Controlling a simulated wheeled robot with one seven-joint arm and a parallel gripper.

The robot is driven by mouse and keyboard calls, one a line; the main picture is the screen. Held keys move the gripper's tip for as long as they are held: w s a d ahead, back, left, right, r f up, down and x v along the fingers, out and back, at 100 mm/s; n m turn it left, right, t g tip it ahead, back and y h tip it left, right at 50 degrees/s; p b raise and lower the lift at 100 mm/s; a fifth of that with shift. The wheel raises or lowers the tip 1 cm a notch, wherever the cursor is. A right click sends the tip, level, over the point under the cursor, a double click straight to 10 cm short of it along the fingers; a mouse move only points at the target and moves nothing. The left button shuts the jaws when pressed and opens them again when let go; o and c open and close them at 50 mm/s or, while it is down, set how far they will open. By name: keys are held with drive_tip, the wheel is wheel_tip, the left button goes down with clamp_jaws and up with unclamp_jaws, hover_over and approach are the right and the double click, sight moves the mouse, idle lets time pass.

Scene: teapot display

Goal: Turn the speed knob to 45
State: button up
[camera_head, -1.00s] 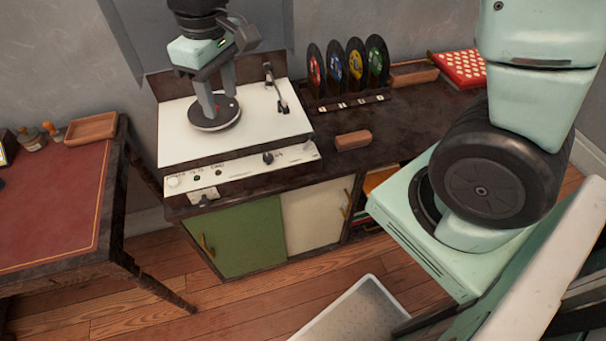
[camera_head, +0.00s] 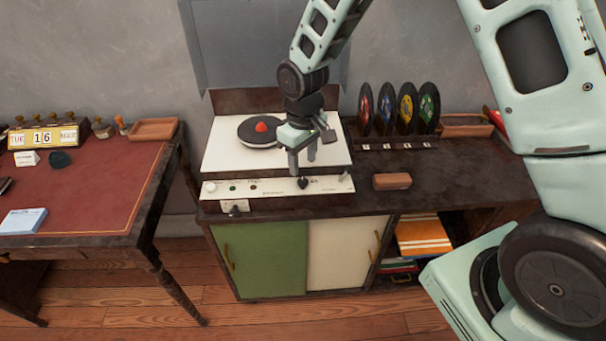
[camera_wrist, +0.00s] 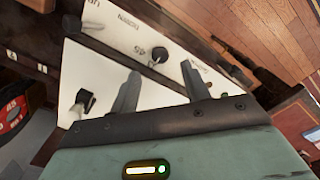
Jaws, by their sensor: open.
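The speed knob (camera_head: 303,183) is a small black knob on the white front panel (camera_head: 272,192) of the record player. In the wrist view the knob (camera_wrist: 158,55) stands beside a printed 45. Its exact pointer direction is hard to read. My gripper (camera_head: 302,167) is open and empty, pointing down just above and behind the knob. In the wrist view my gripper (camera_wrist: 160,72) has its fingers on either side of the knob's line, with the knob beyond the tips, apparently untouched. The black turntable disc (camera_head: 248,136) with a red piece (camera_head: 261,127) sits behind my gripper.
Several upright records (camera_head: 408,108) stand at the right rear of the cabinet. A brown block (camera_head: 392,181) lies right of the panel. A red-topped desk (camera_head: 80,195) is at left. A dark lever-like part (camera_wrist: 84,98) shows near my left finger in the wrist view.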

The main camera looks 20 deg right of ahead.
sight(303, 180)
wheel_tip(303, 180, down, 6)
drive_tip(key=shift+r, duration=0.15)
drive_tip(key=c, duration=1)
